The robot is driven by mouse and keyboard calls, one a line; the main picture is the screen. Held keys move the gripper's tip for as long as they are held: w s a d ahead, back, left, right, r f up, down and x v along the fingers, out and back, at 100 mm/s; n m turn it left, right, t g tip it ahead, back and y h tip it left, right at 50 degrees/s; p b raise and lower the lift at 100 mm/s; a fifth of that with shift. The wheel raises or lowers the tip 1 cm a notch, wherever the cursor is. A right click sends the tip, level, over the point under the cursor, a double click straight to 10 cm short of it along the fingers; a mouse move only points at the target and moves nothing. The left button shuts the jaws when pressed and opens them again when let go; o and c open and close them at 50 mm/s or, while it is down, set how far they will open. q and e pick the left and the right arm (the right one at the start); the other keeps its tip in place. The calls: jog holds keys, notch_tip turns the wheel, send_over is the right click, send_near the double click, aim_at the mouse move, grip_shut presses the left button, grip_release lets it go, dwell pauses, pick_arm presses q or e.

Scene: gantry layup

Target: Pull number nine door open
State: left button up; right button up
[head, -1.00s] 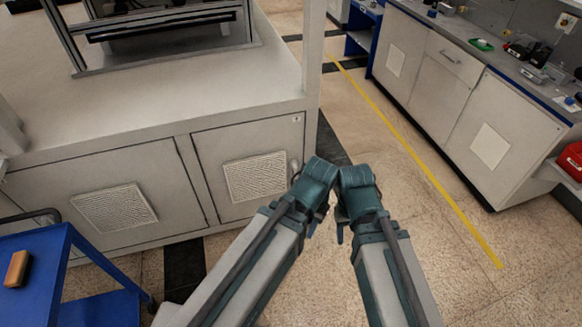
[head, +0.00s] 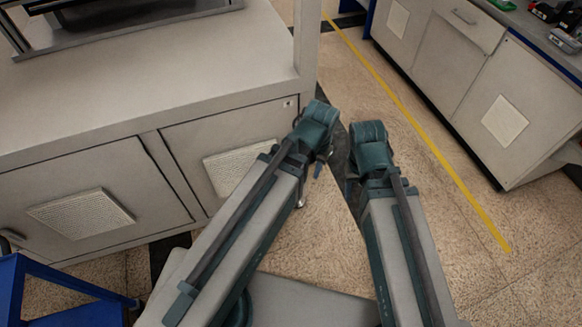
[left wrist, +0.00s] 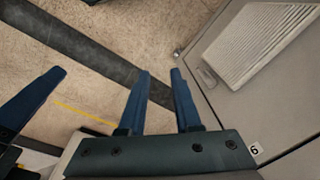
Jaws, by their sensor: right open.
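The number nine door (head: 185,140) is the cabinet's right-hand door, with a white vent panel (head: 236,166), and looks shut. Its small label (head: 289,103) is at the upper right corner; in the left wrist view the label (left wrist: 254,151) appears upside down. The door's handle (left wrist: 207,77) shows near the door's edge there. My left gripper (left wrist: 161,72) is open and empty, its blue fingers beside the handle and apart from it in the picture. In the head view my left gripper (head: 317,172) hides the handle area. My right gripper (head: 349,192) is beside it, mostly hidden.
A second vented door (head: 80,190) is to the left. A blue cart (head: 62,285) stands at the lower left. A counter with cabinets (head: 440,75) runs along the right. Speckled floor with a yellow line (head: 420,130) lies free between them.

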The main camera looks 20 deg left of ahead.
pick_arm(q)
jog(key=w+a+f+n+t+b, duration=0.1)
jog(key=w+a+f+t+b, duration=0.1)
jog(key=w+a+f+b, duration=0.4)
jog(key=w+a+f+n+t+h+b, duration=0.1)
jog(key=w+a+f+n+t+b, duration=0.1)
jog(key=w+a+f+b, duration=0.4)
jog(key=b+x, duration=0.5)
jog(key=x, duration=0.2)
jog(key=shift+a, duration=0.2)
pick_arm(e)
notch_tip(320, 180, down, 20)
pick_arm(q)
jog(key=shift+f+b, duration=0.2)
jog(key=shift+b, duration=0.1)
pick_arm(e)
jog(key=shift+f, duration=0.2)
pick_arm(q)
jog(key=b+x, duration=1.2)
jog(key=x, duration=0.1)
jog(key=shift+w+f+b, duration=0.1)
jog(key=shift+f+b, duration=0.15)
jog(key=shift+b, duration=0.05)
pick_arm(e)
notch_tip(320, 180, down, 12)
jog(key=shift+f, duration=0.25)
pick_arm(q)
grip_shut()
